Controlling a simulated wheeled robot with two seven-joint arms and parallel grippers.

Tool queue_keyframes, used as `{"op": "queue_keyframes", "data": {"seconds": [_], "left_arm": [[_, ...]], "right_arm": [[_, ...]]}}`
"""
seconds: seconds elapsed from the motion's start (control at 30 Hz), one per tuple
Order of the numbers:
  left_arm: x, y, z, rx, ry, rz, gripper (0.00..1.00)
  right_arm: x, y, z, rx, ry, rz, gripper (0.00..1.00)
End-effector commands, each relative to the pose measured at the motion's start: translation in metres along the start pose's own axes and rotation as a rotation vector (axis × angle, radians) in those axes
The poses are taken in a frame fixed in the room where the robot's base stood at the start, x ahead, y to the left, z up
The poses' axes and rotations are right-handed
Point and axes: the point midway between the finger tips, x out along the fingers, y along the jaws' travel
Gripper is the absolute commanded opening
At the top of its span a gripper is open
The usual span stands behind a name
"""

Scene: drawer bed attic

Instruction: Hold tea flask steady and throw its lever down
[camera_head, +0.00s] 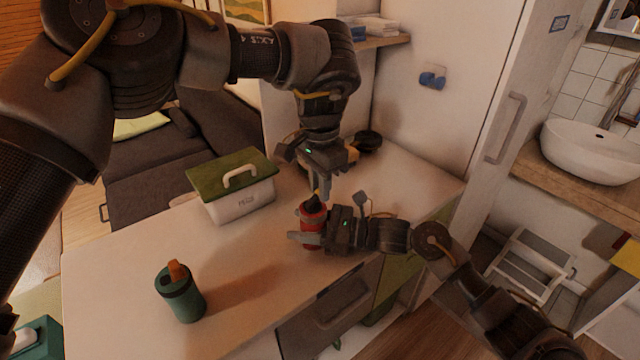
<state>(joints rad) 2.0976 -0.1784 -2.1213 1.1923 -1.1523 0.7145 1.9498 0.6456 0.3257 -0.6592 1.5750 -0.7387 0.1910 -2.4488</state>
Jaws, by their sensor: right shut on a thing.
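A red flask (311,218) with a dark top (313,203) stands on the counter near its front edge. My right gripper (308,239) comes in from the right and is shut on the flask's body, covering part of it. My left gripper (318,190) points down from above, its fingertips at the dark top. Whether they touch it, and how far apart they are, is too small to tell. The flask's lever is hard to make out among the fingers. A green flask (183,299) with an orange lever (177,270) sticking up stands apart at the front left.
A white box (241,203) with a green lid stands left of the grippers. A dark pan (368,141) lies behind them. The counter (110,250) is clear around the green flask. A wall (440,100) rises behind the counter on the right.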

Motion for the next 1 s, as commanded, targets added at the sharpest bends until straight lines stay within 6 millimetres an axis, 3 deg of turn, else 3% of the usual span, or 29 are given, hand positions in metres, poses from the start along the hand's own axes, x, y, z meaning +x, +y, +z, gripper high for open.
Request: {"op": "queue_keyframes", "data": {"seconds": [0.1,0.97,1.0], "left_arm": [[-0.0002,0.0,-0.0001,0.0,0.0,0.0,0.0],[0.0044,-0.0008,-0.0055,-0.001,-0.137,-0.002,0.0],[0.0044,-0.0006,-0.0055,-0.001,-0.137,-0.002,0.22]], "right_arm": [[0.0,0.0001,-0.0002,0.0,0.0,0.0,0.25],[-0.0001,0.0002,-0.0001,-0.002,0.0,0.001,0.25],[-0.0001,0.0002,-0.0002,-0.002,0.001,0.001,0.25]]}}
